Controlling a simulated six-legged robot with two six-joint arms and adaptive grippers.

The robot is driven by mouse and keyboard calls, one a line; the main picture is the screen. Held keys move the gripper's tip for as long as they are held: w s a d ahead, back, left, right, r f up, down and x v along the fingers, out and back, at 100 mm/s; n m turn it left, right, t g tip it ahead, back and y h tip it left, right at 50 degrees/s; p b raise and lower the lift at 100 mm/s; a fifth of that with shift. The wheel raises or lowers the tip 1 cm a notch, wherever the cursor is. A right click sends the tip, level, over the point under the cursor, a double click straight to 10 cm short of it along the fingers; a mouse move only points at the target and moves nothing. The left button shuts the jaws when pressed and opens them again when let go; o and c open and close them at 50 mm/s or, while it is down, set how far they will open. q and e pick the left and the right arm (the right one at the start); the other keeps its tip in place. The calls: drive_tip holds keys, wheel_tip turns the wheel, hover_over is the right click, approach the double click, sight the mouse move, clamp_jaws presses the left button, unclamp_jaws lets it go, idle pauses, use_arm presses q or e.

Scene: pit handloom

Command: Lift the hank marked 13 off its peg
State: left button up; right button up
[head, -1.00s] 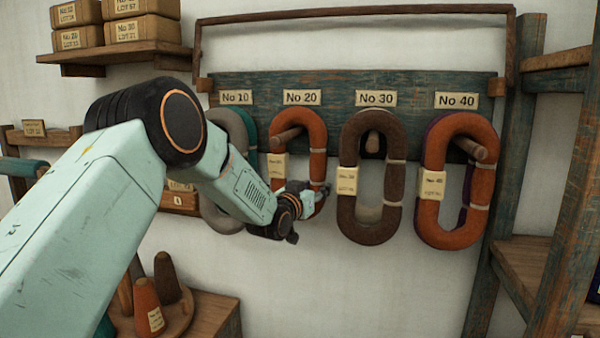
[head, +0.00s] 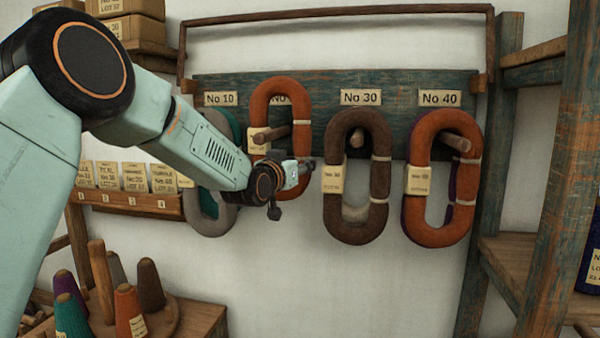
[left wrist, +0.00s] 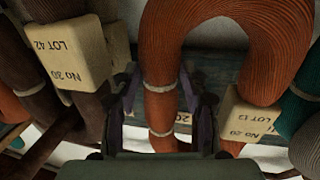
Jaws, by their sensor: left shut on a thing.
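The orange hank (head: 279,90) at the No 20 place is the one marked 13; its upside-down tag (left wrist: 247,118) reads No 20, LOT 13 in the left wrist view. The fingers of my left gripper (head: 303,168) are shut on the lower right strand of this hank. In the left wrist view, the fingers (left wrist: 162,98) flank the orange strand between pale ties. The hank hangs high, its top covering part of the No 20 label. Its wooden peg (head: 271,135) still pokes through the loop, well below the top. My right gripper is not in view.
A grey hank (head: 207,215) with a teal one behind hangs left, partly behind my arm. A brown hank (head: 340,225) hangs close on the right, then another orange hank (head: 425,232). A wooden bar (head: 335,14) runs above the peg board (head: 330,85). Cones stand lower left.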

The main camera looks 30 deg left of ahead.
use_arm(q)
drive_tip(key=s+d, duration=0.3)
drive_tip(key=s, duration=1.3)
drive_tip(key=shift+d+p, duration=0.4)
drive_tip(key=shift+p, duration=0.05)
drive_tip(key=shift+s, duration=0.2)
drive_tip(key=shift+w, duration=0.1)
drive_tip(key=shift+s+d+p, duration=0.25)
drive_tip(key=shift+s+p, duration=0.45)
drive_tip(key=shift+s, duration=0.15)
